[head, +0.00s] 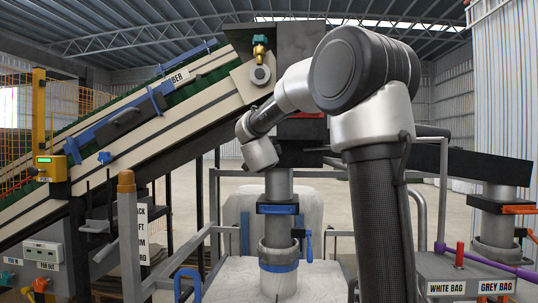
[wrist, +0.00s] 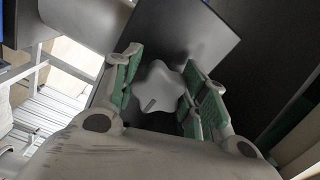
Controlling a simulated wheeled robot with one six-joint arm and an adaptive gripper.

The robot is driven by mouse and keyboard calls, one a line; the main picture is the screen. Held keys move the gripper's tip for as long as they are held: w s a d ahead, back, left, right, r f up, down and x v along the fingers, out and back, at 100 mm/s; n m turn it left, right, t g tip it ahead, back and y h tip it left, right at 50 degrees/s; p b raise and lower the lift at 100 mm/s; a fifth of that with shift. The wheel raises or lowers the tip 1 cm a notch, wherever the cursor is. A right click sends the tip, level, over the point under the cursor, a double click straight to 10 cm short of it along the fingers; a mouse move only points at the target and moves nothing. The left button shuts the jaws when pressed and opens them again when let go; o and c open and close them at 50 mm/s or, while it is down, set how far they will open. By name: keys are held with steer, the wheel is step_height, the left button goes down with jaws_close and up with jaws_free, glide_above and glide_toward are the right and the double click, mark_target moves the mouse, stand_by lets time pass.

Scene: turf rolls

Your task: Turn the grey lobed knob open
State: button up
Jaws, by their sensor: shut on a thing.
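The grey lobed knob (wrist: 158,88) shows in the wrist view as a pale star shape with a short dark slot or mark on its face. It sits in front of a dark flat panel (wrist: 190,35). My gripper (wrist: 163,62) has its green-padded fingers on the left and right of the knob, shut on its lobes. In the head view my arm's wrist end reaches the dark housing at the top of the conveyor; the knob and the fingers are hidden there.
A sloping conveyor (head: 150,125) rises from the left to the housing. Below my wrist stands a grey spout (head: 279,186) with blue clamps, over a white bag (head: 279,280). Grey rails and a purple bar (head: 485,262) stand at the right. Open floor lies behind.

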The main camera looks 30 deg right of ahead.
steer(key=shift+f, duration=0.1)
steer(key=o, duration=1)
steer(key=shift+o, duration=0.2)
steer(key=shift+s, duration=0.1)
steer(key=v, duration=1.2)
